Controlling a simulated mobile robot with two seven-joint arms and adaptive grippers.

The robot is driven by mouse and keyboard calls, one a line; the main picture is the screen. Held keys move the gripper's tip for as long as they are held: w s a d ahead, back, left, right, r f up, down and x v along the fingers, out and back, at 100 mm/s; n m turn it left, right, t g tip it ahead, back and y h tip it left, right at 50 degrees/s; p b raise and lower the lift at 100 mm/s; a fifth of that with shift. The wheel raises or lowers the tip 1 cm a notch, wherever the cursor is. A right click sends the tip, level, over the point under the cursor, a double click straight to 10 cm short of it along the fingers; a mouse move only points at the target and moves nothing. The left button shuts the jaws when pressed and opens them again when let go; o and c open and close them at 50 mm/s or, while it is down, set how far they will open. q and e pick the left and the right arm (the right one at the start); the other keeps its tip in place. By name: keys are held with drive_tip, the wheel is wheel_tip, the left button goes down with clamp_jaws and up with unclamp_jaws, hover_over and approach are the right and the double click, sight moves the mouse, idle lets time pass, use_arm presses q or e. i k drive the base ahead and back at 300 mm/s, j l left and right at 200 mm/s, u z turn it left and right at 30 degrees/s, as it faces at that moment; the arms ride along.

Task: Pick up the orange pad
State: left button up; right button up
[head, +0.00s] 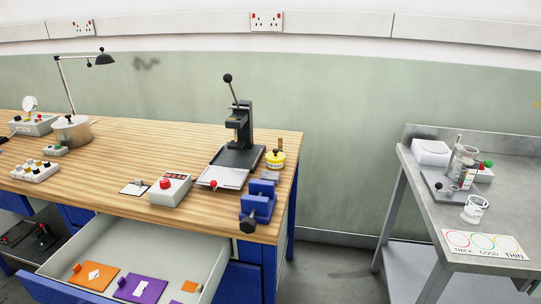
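The orange pad (108,281) lies flat in the open drawer (140,239) below the wooden bench, at the lower left of the head view. It has a white diamond-shaped mark on top and a small orange block at its left end. A purple pad (152,291) with a white label lies to its right. A smaller orange piece (190,286) shows further right in the drawer. The front edge of the drawer crosses the bottom of the picture. Neither of my grippers is in view.
The wooden bench (115,150) stands above the drawer, with a red-button box (170,190), a lever press (239,145) and a blue vise (258,203) near its right end. A grey metal table (430,215) stands at the right. Open floor lies between them.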

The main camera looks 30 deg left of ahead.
sight(95, 276)
drive_tip(key=u, duration=1.15)
